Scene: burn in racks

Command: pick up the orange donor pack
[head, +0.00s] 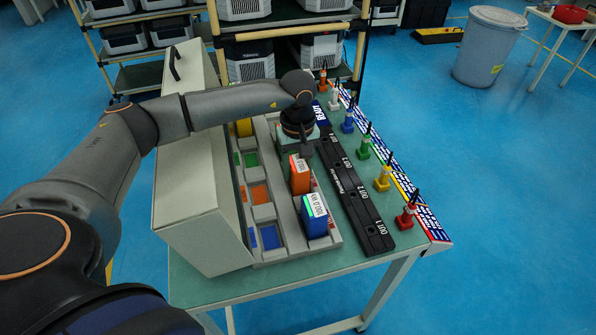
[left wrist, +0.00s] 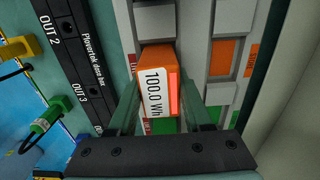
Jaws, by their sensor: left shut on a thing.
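The orange donor pack (head: 299,178), with a white label reading 100.0 Wh, stands in the grey rack (head: 336,238) in the head view. My left gripper (head: 303,150) is over it from behind and above. In the left wrist view the orange pack (left wrist: 157,62) lies between the two green fingers of my left gripper (left wrist: 160,88), which is shut on it. Whether its base is clear of the slot cannot be told. My right gripper is not in view.
A blue pack (head: 314,218) stands in front of the orange one. A black strip (head: 352,190) with OUT labels lies to the right. Several coloured plugs (head: 383,180) line the table's right edge. A tall grey panel (head: 190,190) stands left of the rack.

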